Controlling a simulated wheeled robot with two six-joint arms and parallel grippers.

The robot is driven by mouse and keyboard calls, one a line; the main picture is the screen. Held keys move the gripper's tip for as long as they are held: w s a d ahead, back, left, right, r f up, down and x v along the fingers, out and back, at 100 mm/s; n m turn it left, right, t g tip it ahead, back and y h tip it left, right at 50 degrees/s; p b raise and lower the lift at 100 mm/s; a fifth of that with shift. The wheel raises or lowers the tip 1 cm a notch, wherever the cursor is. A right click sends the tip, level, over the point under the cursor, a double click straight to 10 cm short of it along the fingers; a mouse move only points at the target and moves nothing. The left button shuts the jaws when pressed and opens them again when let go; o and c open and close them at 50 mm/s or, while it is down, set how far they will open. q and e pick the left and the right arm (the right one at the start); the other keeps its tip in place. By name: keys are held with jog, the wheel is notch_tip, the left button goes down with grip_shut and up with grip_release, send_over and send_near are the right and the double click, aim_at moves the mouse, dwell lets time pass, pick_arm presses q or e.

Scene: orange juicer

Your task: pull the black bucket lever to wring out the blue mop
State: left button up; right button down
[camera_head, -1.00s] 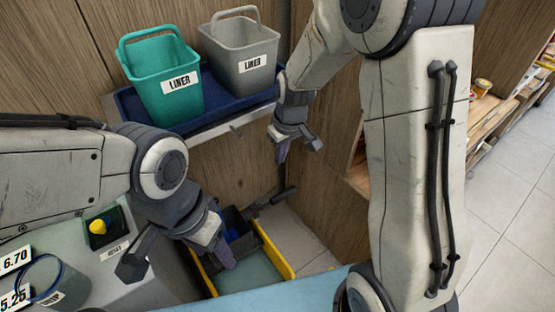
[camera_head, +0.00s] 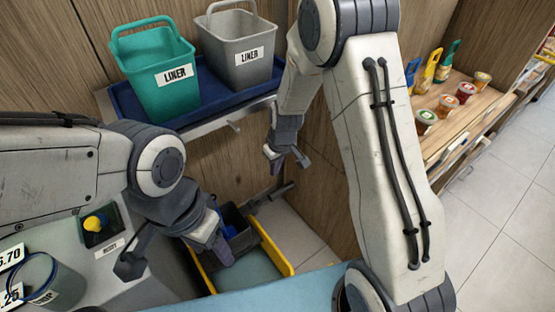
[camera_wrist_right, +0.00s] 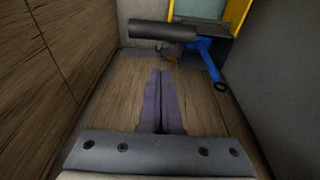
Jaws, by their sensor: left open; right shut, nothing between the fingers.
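The yellow bucket (camera_head: 277,250) stands on the floor at lower centre of the head view, with a dark wringer part (camera_head: 240,238) in it. Its black lever (camera_head: 272,194) sticks out to the upper right. In the right wrist view the lever (camera_wrist_right: 163,31) lies crosswise beyond my fingertips. A blue part (camera_wrist_right: 208,62), perhaps of the mop, shows beside it. My right gripper (camera_head: 276,164) is shut and empty, above the lever and apart from it. Its fingers (camera_wrist_right: 160,80) are together in the wrist view. My left gripper (camera_head: 172,248) is open at the bucket's left, one finger overlapping the bucket in view.
A green bin (camera_head: 158,85) and a grey bin (camera_head: 238,60) stand on a blue tray above the bucket. Wood panels close in behind and to the right. A counter with a yellow button (camera_head: 95,222) lies at left. Shelves with jars (camera_head: 450,100) are at far right.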

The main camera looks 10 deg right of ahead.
aim_at(268, 199)
jog(key=shift+s+d+f+b, duration=0.3)
jog(key=shift+s+f, duration=0.25)
jog(key=shift+f, duration=0.25)
jog(key=shift+s+d+f+b, duration=0.15)
jog(key=shift+s+f+b, duration=0.3)
jog(key=shift+f, duration=0.35)
